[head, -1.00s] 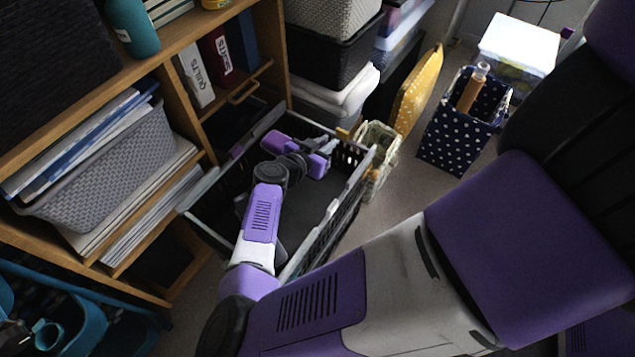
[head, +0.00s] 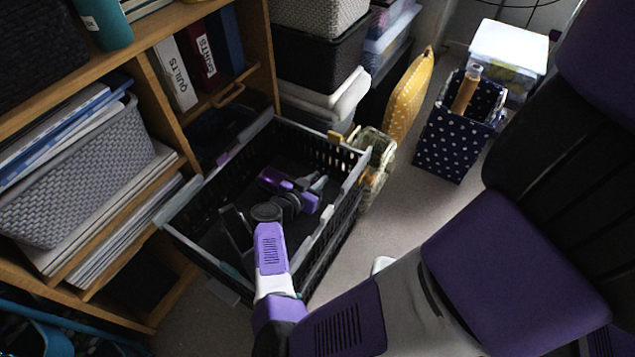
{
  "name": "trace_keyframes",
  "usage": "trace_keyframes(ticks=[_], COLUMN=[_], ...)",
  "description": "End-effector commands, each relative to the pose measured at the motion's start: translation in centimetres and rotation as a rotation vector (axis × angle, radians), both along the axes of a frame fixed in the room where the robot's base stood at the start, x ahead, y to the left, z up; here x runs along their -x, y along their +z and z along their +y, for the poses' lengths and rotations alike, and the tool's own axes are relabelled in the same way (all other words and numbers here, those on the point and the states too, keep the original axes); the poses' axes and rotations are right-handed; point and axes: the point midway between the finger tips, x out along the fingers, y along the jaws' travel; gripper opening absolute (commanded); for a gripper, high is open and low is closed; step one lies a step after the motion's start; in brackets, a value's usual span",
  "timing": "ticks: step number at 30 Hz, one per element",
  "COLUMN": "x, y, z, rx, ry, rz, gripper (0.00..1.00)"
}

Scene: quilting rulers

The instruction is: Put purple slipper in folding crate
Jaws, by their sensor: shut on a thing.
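The folding crate (head: 349,209) is dark with grey rims and stands open on the carpet beside the shelf, in the middle of the head view. My arm reaches over its near side. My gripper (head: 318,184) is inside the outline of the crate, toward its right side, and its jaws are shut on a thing. I cannot tell how high the gripper is above the crate floor.
A wooden shelf (head: 262,62) with binders and a woven basket (head: 90,185) stands left of the crate. Stacked bins (head: 318,58) are behind it. A patterned basket (head: 376,158), a yellow dotted cushion (head: 408,97) and a navy dotted bin (head: 447,135) stand right. Carpet between is clear.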

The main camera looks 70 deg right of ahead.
Motion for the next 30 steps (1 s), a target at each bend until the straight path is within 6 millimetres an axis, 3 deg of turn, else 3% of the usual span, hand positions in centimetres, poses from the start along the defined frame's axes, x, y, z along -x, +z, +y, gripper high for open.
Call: trace_keyframes(ticks=[9,10,13,25,30], x=[0.0,0.0,0.0,0.0,-0.7], y=[-0.2,-0.2,-0.1,0.4,1.4], z=[0.0,0.0,0.0,0.0,2.3], rx=[0.000,0.000,0.000,0.001,-0.001], ry=[-0.001,-0.002,-0.001,0.001,0.002], rz=[-0.002,-0.001,-0.002,-0.001,-0.002], gripper=[0.00,0.18,0.38,0.38,0.38])
